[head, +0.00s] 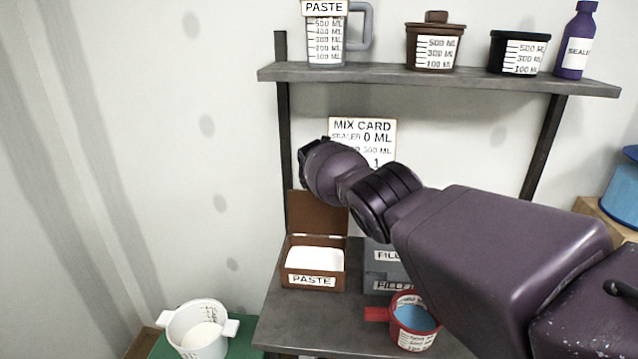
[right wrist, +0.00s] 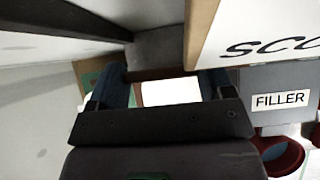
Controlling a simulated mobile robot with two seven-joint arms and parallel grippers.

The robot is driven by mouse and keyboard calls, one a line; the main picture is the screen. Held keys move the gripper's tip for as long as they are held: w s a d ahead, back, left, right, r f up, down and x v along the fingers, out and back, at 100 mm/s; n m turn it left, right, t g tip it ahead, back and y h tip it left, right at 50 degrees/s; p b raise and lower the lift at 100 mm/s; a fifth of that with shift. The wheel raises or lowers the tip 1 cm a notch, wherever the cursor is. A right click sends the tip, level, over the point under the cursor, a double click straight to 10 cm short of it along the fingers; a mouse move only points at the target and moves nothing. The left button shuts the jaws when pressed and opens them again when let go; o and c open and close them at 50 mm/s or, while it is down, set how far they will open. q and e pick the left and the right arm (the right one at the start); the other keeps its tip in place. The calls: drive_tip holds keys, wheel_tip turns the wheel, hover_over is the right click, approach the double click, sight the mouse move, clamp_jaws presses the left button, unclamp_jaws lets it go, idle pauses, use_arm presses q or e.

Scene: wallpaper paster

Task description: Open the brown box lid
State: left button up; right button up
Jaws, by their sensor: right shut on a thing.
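The brown box (head: 286,277), labelled PASTE, stands on the grey table with white material inside. Its brown lid (head: 317,212) stands raised, roughly upright, at the back of the box. My right arm reaches in from the right, and its dark wrist end is above the lid, hiding the fingertips in the head view. In the right wrist view my right gripper (right wrist: 162,73) has its fingers apart, with a brown strip of the lid (right wrist: 150,74) between them and white below. It is shut on the lid. My left gripper is not in view.
A mix card (head: 375,127) hangs behind my wrist. A shelf (head: 400,78) holds several containers. A white pot (head: 198,333) stands at lower left.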

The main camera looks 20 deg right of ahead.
drive_tip(key=shift+s+a+f, duration=0.1)
drive_tip(key=shift+s+f, duration=0.15)
drive_tip(key=shift+f, duration=0.25)
drive_tip(key=o, duration=1.1)
drive_tip(key=shift+c, duration=0.2)
drive_tip(key=shift+o, duration=1.1)
drive_tip(key=shift+a, duration=0.1)
drive_tip(key=shift+d, duration=0.2)
drive_tip(key=shift+r, duration=0.25)
